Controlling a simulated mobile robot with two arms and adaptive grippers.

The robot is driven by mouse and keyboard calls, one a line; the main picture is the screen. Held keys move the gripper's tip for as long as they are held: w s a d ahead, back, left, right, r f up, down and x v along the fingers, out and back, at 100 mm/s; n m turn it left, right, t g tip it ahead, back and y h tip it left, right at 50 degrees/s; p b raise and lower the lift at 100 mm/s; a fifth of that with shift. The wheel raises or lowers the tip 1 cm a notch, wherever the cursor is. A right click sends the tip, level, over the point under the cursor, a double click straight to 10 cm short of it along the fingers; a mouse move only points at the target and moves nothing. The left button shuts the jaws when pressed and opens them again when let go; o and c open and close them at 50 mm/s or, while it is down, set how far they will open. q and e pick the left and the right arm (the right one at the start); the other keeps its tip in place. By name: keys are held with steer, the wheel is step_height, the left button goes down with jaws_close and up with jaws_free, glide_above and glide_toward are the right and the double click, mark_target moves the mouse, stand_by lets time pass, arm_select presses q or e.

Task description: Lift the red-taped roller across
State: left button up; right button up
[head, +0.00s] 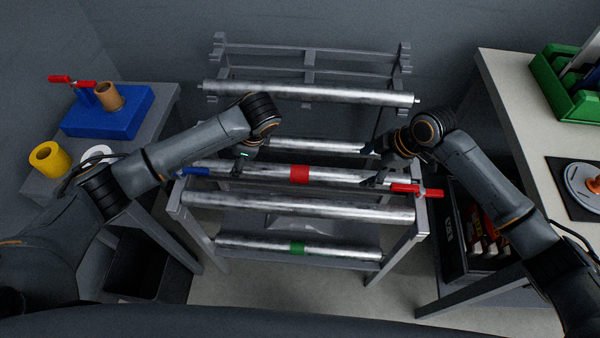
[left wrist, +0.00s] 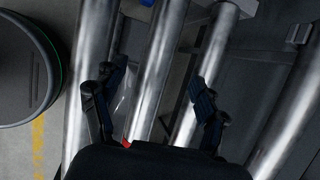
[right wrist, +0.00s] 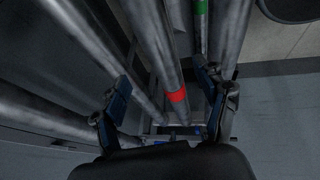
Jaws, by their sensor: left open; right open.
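The red-taped roller (head: 299,173) is a shiny metal bar with a red band at its middle, lying across the front rack (head: 410,245) between other bars. My left gripper (head: 240,163) is open over its left part; in the left wrist view a bar (left wrist: 160,65) runs between the spread fingers, with a bit of red low down. My right gripper (head: 374,166) is open over its right part; in the right wrist view the roller (right wrist: 156,45) with its red band lies between the fingers. Neither gripper visibly holds anything; contact is unclear.
A plain roller (head: 300,203) lies just in front, a green-banded roller (head: 297,248) lower down. Another roller (head: 308,94) rests on the back rack (head: 309,58). A blue handle (head: 195,172) and a red handle (head: 412,189) sit at the rack sides. Benches flank both sides.

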mark_target(233, 164)
arm_select(q)
steer(key=x, duration=0.8)
steer(key=shift+f, duration=0.25)
arm_select(e)
steer(key=x, duration=0.8)
steer(key=shift+f, duration=0.2)
arm_select(q)
steer(key=shift+c, duration=0.4)
arm_select(e)
steer(key=shift+c, duration=0.4)
arm_select(q)
jaws_close()
arm_select(e)
jaws_close()
arm_select(q)
steer(key=shift+w+r, duration=0.1)
steer(key=shift+r, duration=0.1)
arm_select(e)
steer(key=shift+w+a+r, duration=0.1)
steer(key=shift+r, duration=0.1)
